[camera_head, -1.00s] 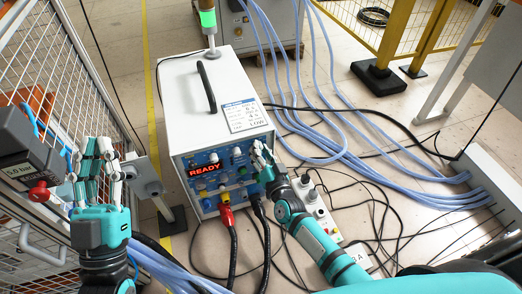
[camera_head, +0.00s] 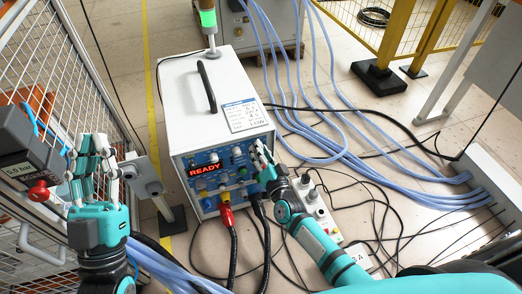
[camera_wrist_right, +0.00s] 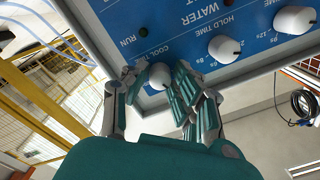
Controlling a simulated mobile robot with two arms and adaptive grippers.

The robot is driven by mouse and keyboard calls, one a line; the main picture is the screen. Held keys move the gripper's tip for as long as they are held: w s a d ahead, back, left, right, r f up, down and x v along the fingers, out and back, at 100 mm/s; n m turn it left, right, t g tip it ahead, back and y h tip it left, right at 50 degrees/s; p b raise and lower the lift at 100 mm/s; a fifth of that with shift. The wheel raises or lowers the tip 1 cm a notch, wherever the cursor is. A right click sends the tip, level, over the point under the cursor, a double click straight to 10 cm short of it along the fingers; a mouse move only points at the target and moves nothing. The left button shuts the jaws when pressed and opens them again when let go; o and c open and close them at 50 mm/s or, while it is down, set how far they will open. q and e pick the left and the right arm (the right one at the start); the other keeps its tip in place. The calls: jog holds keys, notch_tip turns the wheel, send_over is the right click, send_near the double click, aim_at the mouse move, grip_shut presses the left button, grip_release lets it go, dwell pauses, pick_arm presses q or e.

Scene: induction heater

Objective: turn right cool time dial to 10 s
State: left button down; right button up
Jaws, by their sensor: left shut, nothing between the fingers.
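The cool time dial (camera_wrist_right: 160,75) is a round white knob on the blue panel, beside the "COOL TIME" print, in the right wrist view. My right gripper (camera_wrist_right: 155,82) has its fingers on both sides of this knob, very close to it. Whether they press on it is unclear, and the dial's setting cannot be read. In the head view my right gripper (camera_head: 263,160) is at the right edge of the heater's front panel and hides the dial. My left gripper (camera_head: 94,148) is shut and empty, fingers up, left of the heater.
The white induction heater (camera_head: 195,110) shows "READY" in red on its display (camera_head: 206,169). The hold time dial (camera_wrist_right: 223,49) and another white knob (camera_wrist_right: 294,20) sit nearby. Cables (camera_head: 232,240) hang below the panel. A grey control box (camera_head: 320,215) stands at its right.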

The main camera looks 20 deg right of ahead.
jog(key=o, duration=0.3)
jog(key=shift+o, duration=0.2)
jog(key=s, duration=1.2)
jog(key=shift+d+f, duration=0.15)
jog(key=shift+d, duration=0.2)
